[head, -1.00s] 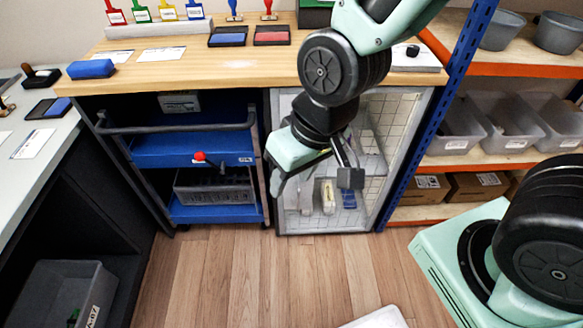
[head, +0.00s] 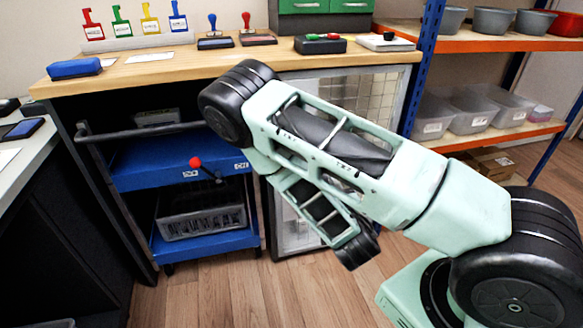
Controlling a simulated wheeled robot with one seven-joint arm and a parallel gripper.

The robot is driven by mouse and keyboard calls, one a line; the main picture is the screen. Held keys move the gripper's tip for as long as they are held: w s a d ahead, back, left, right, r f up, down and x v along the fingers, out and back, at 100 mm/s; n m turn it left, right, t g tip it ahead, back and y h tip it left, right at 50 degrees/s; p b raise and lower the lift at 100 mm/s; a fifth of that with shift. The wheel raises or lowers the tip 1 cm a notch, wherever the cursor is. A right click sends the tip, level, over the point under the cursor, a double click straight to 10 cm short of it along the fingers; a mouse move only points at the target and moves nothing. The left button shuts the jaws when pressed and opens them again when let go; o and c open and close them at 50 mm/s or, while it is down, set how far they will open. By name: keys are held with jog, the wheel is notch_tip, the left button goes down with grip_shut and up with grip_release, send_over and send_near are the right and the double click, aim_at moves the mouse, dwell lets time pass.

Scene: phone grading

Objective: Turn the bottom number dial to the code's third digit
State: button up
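No number dial can be made out in the head view. A grey-framed cabinet with a mesh-lined inside (head: 385,80) stands under the wooden worktop. My arm crosses in front of most of it, so its middle is hidden.
A blue cart (head: 150,165) with a red-knobbed lever (head: 197,163) stands left of the cabinet. The wooden worktop (head: 150,75) carries stamps, ink pads and a black button box (head: 320,44). Shelves with bins (head: 430,118) are at right. The floor (head: 220,290) in front is clear.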

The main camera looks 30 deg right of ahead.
jog(key=w+d+t+b, duration=0.1)
jog(key=w+d+b, duration=0.3)
jog(key=w+b, duration=1)
jog(key=shift+w+d+n+b, duration=0.15)
jog(key=shift+w+n+b, duration=0.25)
jog(key=shift+w, duration=0.65)
jog(key=c, duration=1)
